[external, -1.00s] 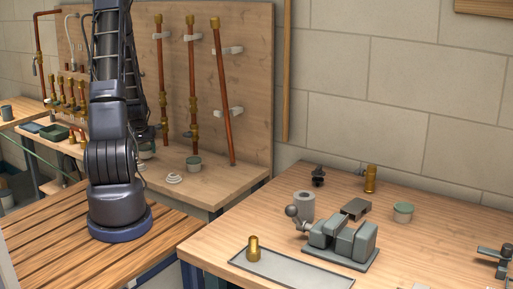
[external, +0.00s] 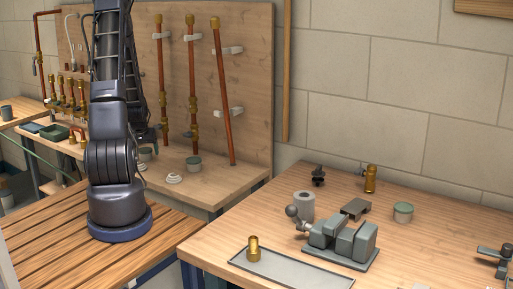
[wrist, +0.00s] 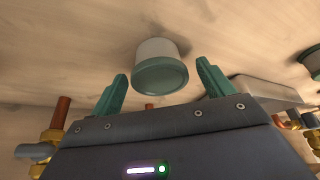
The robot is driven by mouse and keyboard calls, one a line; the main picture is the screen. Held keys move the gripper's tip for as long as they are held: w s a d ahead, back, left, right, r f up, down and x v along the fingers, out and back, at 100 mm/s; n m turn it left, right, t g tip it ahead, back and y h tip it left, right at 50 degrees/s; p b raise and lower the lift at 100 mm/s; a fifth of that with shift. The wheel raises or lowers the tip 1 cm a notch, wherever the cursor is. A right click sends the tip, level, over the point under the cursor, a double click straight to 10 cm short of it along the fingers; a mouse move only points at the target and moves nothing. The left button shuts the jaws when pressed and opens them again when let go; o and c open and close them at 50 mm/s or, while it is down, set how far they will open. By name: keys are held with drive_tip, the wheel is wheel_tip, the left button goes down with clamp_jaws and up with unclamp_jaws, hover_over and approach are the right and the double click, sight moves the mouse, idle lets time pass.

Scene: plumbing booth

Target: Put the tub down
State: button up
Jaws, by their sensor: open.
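A pale tub with a grey-green lid (wrist: 160,72) stands on the wooden surface in the wrist view. My gripper (wrist: 162,82) is open, with its two green fingers apart on either side of the tub's near end. Gaps show between the tub and both fingers, and nothing is held. In the external view the tub (external: 146,154) is on the back bench just right of my arm, partly hidden by it. My gripper's fingers cannot be made out there.
A second similar tub (external: 193,164) and a white stepped disc (external: 174,179) are on the back bench. Copper pipes (external: 191,90) stand along the wooden backboard (external: 250,90). The right bench holds a vise (external: 342,240), a grey tray (external: 290,270) and another tub (external: 403,212).

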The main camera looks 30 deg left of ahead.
drive_tip(key=v, duration=1.2)
drive_tip(key=s+d+r+m, duration=0.1)
drive_tip(key=d+r+m, duration=0.2)
drive_tip(key=d+r, duration=1.5)
drive_tip(key=s+d+r+m+h, duration=0.1)
drive_tip(key=s+d+r, duration=0.3)
drive_tip(key=s+d, duration=0.4)
drive_tip(key=s+d+r+m+h, duration=0.1)
drive_tip(key=s+d+r, duration=0.3)
drive_tip(key=s+d, duration=0.4)
drive_tip(key=shift+r+m+t+h, duration=0.3)
drive_tip(key=shift+r+m+t, duration=0.1)
drive_tip(key=shift+m, duration=0.5)
